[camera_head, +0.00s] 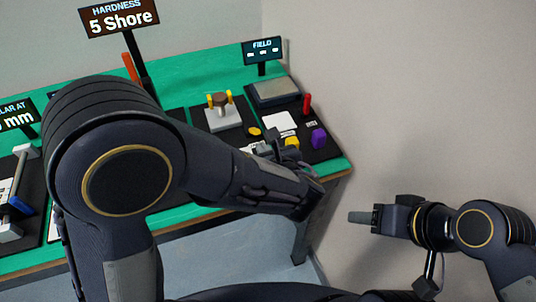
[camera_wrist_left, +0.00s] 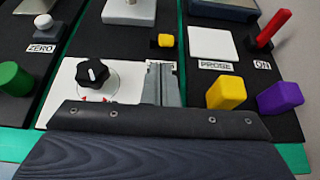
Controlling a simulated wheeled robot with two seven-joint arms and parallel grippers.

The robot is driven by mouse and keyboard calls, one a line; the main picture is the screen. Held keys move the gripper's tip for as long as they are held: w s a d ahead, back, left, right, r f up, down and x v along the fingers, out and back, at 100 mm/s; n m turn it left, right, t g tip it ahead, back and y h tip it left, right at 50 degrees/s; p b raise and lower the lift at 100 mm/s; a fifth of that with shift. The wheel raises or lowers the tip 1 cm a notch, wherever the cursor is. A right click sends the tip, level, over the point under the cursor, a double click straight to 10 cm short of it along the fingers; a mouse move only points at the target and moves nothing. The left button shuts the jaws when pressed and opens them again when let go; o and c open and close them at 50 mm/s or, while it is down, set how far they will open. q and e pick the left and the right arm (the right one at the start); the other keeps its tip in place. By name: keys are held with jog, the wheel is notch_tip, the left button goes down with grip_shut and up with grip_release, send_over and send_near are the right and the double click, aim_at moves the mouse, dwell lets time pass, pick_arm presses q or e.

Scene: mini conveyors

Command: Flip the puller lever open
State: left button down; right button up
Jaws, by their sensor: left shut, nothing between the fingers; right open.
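No part in view is labelled as a puller, so I cannot tell which piece is the puller lever. A red upright handle (camera_head: 306,104) stands on the right-hand station; it also shows in the left wrist view (camera_wrist_left: 273,27) beside an ON label. An orange-red handle (camera_head: 130,67) rises behind my left arm, its base hidden. My left gripper (camera_head: 269,148) is shut and empty low over the front of the stations. In the left wrist view its grey fingers (camera_wrist_left: 163,80) are together, right of a black knob (camera_wrist_left: 92,73) on a white panel. My right gripper (camera_head: 362,217) is open, off the table.
A yellow block (camera_wrist_left: 226,92) and a purple block (camera_wrist_left: 280,99) stand right of my left gripper. A device with yellow posts (camera_head: 219,110) stands behind it. A green cylinder (camera_wrist_left: 14,78) is at the left. My left arm hides the table's middle.

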aim_at(254, 131)
pick_arm(q)
jog(key=shift+x, duration=1.9)
